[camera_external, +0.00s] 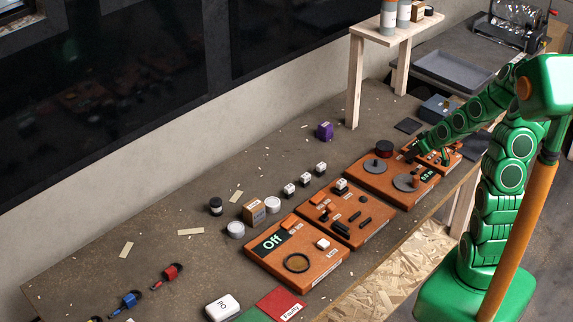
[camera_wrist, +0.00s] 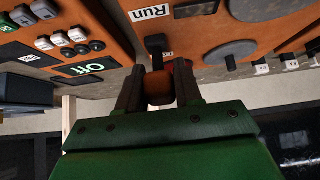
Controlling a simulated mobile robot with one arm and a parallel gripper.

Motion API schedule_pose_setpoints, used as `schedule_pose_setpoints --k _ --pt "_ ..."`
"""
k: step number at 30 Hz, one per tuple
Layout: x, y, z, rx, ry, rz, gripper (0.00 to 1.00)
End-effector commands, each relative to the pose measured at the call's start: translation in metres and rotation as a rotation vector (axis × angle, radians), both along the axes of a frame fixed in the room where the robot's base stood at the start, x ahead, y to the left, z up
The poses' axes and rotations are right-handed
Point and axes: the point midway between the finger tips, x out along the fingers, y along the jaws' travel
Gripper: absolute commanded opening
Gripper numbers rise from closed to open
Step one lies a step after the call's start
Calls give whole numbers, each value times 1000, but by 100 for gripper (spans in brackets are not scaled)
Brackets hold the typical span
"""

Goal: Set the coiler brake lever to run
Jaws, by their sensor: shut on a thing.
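My gripper (camera_wrist: 160,90) is shut on an orange-brown lever handle (camera_wrist: 159,90), which sits between its two dark fingers in the wrist view. A dark lever piece (camera_wrist: 157,46) shows just beyond the fingers, beside a white label reading Run (camera_wrist: 150,13) on the orange panel (camera_wrist: 190,40).
A grey disc (camera_wrist: 232,52) lies beside the lever in the wrist view. A dark display reading Off (camera_wrist: 88,69) and several pale buttons are to the left. Externally, a panel with round parts (camera_external: 393,192) adjoins, and a wooden shelf (camera_external: 354,82) stands behind.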

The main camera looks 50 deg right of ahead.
Motion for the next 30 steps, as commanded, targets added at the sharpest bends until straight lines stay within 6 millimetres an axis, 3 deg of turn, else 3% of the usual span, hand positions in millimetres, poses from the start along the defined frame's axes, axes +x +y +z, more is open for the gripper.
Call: schedule_pose_setpoints --k 25,26,29,30 --pt "-4 0 -1 0 -85 0 4" --pt "-4 0 -1 0 -85 0 39" --pt "-4 0 -1 0 -85 0 54" --pt "-4 0 -1 0 -85 0 55"
